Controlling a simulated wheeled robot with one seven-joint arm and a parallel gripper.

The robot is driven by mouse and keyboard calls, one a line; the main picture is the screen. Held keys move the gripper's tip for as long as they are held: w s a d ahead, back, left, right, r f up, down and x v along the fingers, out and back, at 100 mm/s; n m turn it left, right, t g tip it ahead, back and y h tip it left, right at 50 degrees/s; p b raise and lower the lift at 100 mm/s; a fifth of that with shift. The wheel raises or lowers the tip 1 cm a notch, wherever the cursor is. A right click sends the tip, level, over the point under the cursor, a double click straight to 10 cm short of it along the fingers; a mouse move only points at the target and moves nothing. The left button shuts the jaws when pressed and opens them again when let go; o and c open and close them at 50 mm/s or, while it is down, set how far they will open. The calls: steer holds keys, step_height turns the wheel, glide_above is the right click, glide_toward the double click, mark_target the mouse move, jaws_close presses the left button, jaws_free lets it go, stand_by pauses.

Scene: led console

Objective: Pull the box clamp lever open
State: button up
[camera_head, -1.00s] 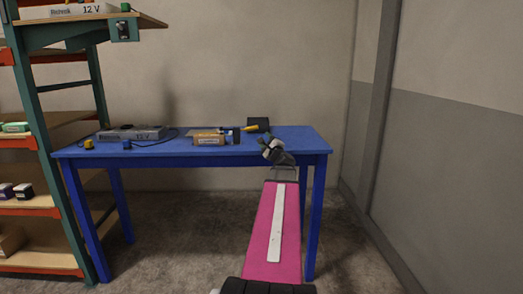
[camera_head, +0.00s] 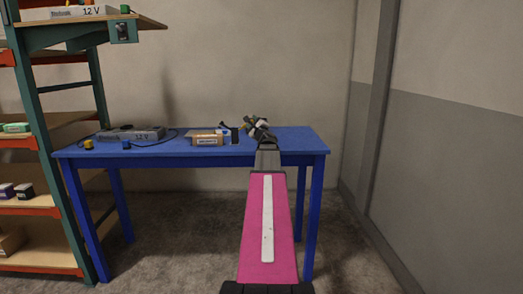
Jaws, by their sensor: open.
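A small brown box (camera_head: 207,139) with a pale label sits on the blue table (camera_head: 300,143), right of the table's middle. A dark and blue upright piece (camera_head: 229,133) stands just right of it. The clamp lever is too small to make out clearly. My gripper (camera_head: 257,124) is open above the right part of the table, to the right of the brown box. It hides most of what lies behind it, including the dark block and the yellow-handled item seen before. Whether it touches anything, I cannot tell.
A grey box (camera_head: 131,133) with a dark cable lies on the table's left, with a yellow block (camera_head: 88,144) and a blue block (camera_head: 126,145) near it. A shelf rack (camera_head: 42,115) stands at the left. The table's right end is clear.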

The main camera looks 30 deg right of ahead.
steer(key=shift+s+d+f, duration=0.35)
steer(key=shift+d+f, duration=0.15)
steer(key=shift+f, duration=0.05)
steer(key=shift+s+d+f, duration=0.3)
steer(key=shift+d+f, duration=0.2)
steer(key=shift+f, duration=0.05)
steer(key=s+a+f+n+g+y, duration=0.1)
steer(key=s+a+f+n+y, duration=0.2)
steer(key=s, duration=0.7)
steer(key=shift+a+f+n, duration=0.4)
steer(key=shift+a+f, duration=0.8)
steer(key=shift+f, duration=0.8)
